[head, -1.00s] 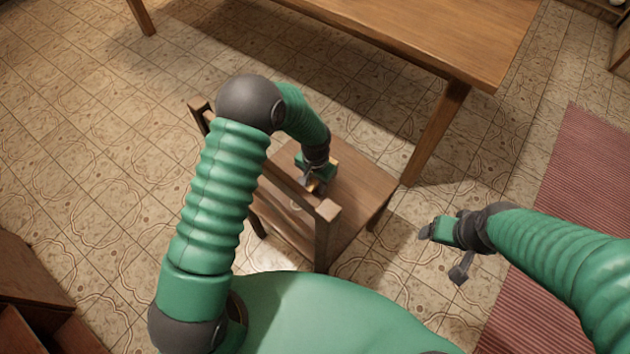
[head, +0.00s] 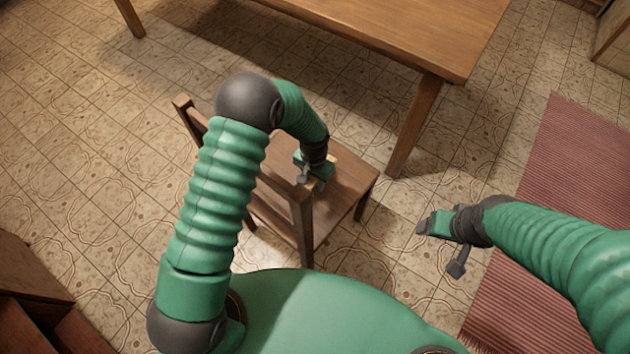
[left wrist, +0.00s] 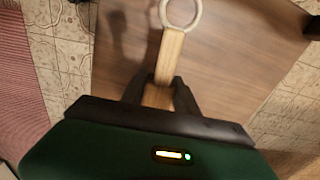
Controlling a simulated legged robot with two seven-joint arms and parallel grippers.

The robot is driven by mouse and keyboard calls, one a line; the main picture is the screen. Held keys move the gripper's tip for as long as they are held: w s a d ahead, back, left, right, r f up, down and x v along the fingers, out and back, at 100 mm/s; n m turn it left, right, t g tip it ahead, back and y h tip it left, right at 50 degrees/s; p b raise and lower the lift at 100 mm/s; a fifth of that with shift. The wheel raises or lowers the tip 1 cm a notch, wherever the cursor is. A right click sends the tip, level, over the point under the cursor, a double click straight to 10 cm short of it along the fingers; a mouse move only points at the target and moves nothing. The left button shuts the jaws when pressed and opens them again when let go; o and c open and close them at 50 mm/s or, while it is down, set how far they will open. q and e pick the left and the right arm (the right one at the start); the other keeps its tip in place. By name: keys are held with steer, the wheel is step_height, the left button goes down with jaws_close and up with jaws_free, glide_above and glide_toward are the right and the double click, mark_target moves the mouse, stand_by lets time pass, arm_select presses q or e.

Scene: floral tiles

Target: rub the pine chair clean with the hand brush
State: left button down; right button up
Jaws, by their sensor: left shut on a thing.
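The pine chair (head: 346,186) stands in the middle of the head view, with its backrest toward me and partly hidden by my left arm. My left gripper (head: 306,180) is over the chair's seat, shut on the hand brush. In the left wrist view the brush's pale wooden handle (left wrist: 170,55) sits between the fingers of the left gripper (left wrist: 160,92), with a light ring at its end. The brush's bristles are hidden. The chair's brown seat (left wrist: 235,60) fills most of that view. My right gripper (head: 437,243) is open and empty above the floor, right of the chair.
A wooden table (head: 400,35) stands behind the chair, with a leg (head: 414,125) close to the seat. A striped red rug (head: 580,160) lies at the right. A dark wooden piece of furniture (head: 30,275) is at the lower left. Tiled floor left of the chair is clear.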

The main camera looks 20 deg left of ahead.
arm_select(q)
step_height(320, 180, up, 2)
steer(key=shift+a+r+p, duration=0.1)
steer(key=shift+p, duration=0.5)
steer(key=shift+d+r+p, duration=0.25)
steer(key=shift+r+p, duration=0.8)
steer(key=shift+r, duration=0.15)
steer(key=shift+a, duration=0.1)
arm_select(e)
steer(key=v, duration=0.4)
steer(key=shift+w, duration=0.3)
steer(key=shift+a, duration=0.15)
